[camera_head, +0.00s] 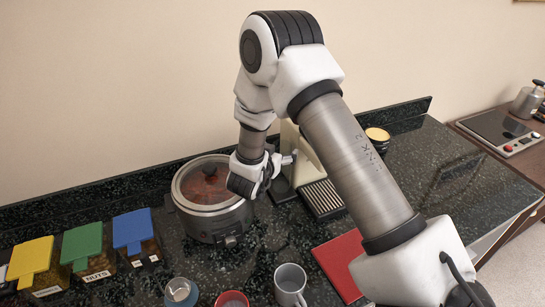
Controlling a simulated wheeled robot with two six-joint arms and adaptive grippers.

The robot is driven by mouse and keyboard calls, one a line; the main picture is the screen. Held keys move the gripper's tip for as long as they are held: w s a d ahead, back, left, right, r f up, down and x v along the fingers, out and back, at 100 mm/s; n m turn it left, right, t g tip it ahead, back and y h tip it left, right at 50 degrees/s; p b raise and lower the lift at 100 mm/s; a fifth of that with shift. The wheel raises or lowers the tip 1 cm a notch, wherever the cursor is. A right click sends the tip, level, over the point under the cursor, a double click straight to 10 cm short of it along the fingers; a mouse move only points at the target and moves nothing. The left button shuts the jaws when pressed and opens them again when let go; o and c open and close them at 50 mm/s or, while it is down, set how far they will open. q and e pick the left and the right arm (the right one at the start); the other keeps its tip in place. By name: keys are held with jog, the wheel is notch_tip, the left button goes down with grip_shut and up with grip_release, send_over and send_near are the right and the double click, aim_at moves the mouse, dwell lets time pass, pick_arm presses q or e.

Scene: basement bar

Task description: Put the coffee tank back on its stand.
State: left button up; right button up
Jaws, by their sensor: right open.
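My right gripper (264,176) hangs over the counter between the round pot and the cream machine. It is open, its fingers partly hidden by its own wrist. A cream upright machine (306,160) with a slatted drip tray (322,199) stands just right of the gripper and looks like the coffee stand. My right arm covers part of it. I cannot make out the coffee tank for sure; it may be hidden behind my gripper and arm. I cannot tell whether the gripper touches anything. My left gripper is out of view.
A round pot with a glass lid (208,187) stands close left of the gripper. Yellow, green and blue-lidded boxes (133,236) line the left. Cups, including a grey mug (290,284), stand in front. A red mat (340,262) lies right. The dark counter (445,185) is clear at right.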

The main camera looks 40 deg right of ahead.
jog(key=b+v, duration=0.2)
jog(key=v, duration=0.9)
jog(key=shift+s+a, duration=0.1)
